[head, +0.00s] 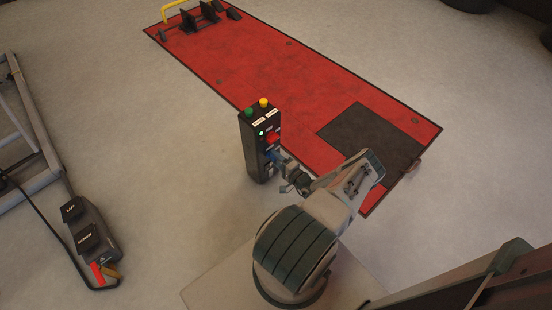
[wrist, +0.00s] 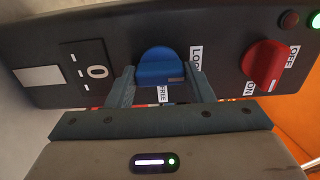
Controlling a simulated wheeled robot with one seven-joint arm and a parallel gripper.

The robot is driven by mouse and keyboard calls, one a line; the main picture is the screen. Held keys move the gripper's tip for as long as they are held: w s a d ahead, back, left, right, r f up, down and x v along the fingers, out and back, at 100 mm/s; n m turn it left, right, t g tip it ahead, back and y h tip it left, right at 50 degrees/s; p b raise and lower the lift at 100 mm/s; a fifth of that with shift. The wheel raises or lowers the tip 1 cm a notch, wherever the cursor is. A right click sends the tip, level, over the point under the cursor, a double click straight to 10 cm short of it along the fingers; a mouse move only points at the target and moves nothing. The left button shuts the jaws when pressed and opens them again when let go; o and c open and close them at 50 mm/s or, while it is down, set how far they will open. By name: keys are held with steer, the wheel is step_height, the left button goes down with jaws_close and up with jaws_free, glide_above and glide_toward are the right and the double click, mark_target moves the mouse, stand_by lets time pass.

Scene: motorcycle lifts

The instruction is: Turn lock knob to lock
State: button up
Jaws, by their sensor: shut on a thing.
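The blue lock knob (wrist: 160,66) is on the dark face of the control box (wrist: 115,55). The LOCK label (wrist: 195,62) is to its right and the FREE label (wrist: 166,93) is below it. A pale mark shows at the knob's lower right edge; I cannot tell exactly which label it points to. My gripper (wrist: 160,82) has one finger on each side of the knob and is shut on it. In the head view my gripper (head: 277,160) reaches the right face of the upright control box (head: 252,152), where it mostly hides the knob.
The red lift platform (head: 290,75) lies behind the box. A foot pedal unit (head: 92,232) is on the floor at left. Floor between pedal and box is clear.

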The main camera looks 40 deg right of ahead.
stand_by(0.4)
steer(key=o, duration=1)
